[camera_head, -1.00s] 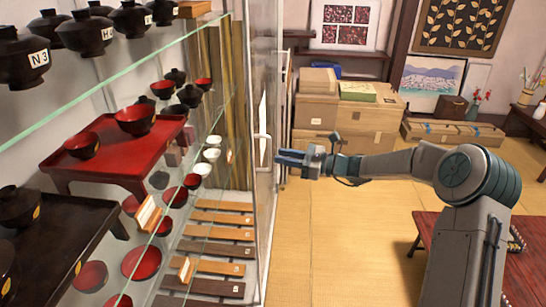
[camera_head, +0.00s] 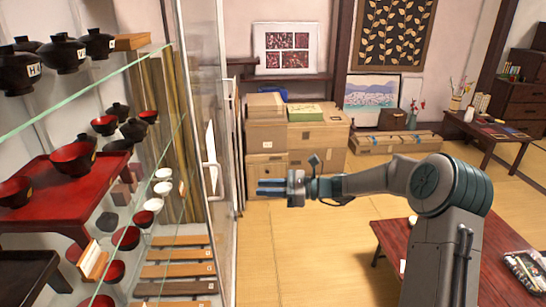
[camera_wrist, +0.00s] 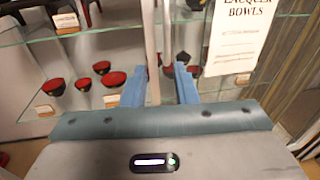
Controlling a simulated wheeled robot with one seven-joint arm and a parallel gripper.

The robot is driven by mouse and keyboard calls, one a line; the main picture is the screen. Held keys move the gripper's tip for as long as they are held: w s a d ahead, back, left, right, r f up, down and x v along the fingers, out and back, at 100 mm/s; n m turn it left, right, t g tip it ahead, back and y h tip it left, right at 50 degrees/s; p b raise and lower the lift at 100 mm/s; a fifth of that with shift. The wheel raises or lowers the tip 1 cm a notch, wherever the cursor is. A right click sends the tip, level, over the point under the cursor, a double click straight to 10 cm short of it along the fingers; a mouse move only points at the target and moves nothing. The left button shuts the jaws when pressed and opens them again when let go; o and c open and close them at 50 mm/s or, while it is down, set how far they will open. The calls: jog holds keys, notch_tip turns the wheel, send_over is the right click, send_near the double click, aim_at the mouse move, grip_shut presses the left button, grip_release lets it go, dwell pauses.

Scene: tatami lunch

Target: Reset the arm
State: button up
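My gripper (camera_head: 270,186) is stretched out to the left in the head view, level and in mid-air, in front of the cardboard boxes and to the right of the glass cabinet's door. In the wrist view its two blue fingers (camera_wrist: 160,88) are apart with nothing held between them. Beyond them the wrist view shows the cabinet's glass, red and black bowls (camera_wrist: 82,84) and a paper sign about lacquer bowls (camera_wrist: 238,38). My arm reaches out from the lower right of the head view, bent at the elbow.
The glass cabinet's door (camera_head: 212,150) with its white handle stands left of my gripper. Cardboard boxes (camera_head: 318,135) are stacked behind. A low red table (camera_head: 400,240) stands at the lower right, partly behind my arm. Tatami floor (camera_head: 310,250) lies clear between cabinet and table.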

jog(key=s+d+f+n+g+h, duration=0.1)
jog(key=s+d+n+g+h, duration=0.1)
jog(key=s+n+h, duration=0.95)
jog(key=s+d+n+t+h, duration=0.2)
jog(key=s+d+n+h, duration=0.1)
jog(key=s+d, duration=0.5)
jog(key=s+d+r+n+t+h, duration=0.1)
jog(key=s+d+n+t+h, duration=0.1)
jog(key=s+d, duration=0.7)
jog(key=s+n+h, duration=0.1)
jog(key=s, duration=0.3)
jog(key=shift+s+r, duration=0.15)
jog(key=shift+r, duration=0.05)
